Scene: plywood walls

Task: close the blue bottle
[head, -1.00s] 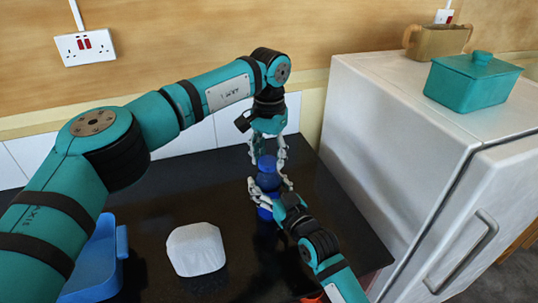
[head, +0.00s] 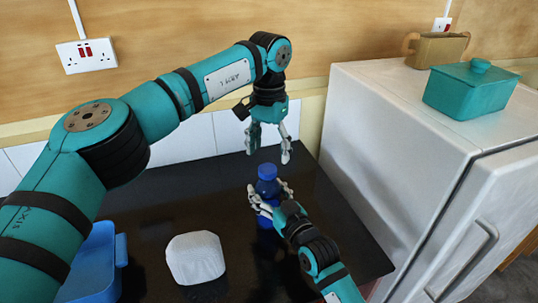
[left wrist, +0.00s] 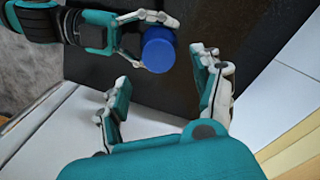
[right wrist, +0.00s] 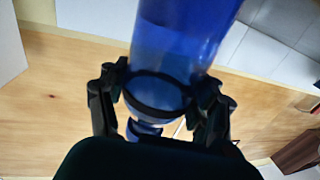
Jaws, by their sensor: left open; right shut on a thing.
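The blue bottle (head: 266,219) stands upright on the dark counter, with its blue cap (head: 267,171) on top. The round cap top (left wrist: 159,48) also shows in the left wrist view, beside my right gripper's fingers. My right gripper (head: 270,193) is shut around the bottle. In the right wrist view the blue bottle (right wrist: 180,40) fills the space between its fingers. My left gripper (head: 268,151) is open and empty, pointing down just above the cap and apart from it. I cannot tell how tight the cap sits.
A white rounded block (head: 196,257) sits on the counter left of the bottle. A blue container (head: 95,262) is at lower left. A white fridge (head: 400,150) stands close on the right, bearing a teal lidded box (head: 468,92) and a brown pot (head: 437,48).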

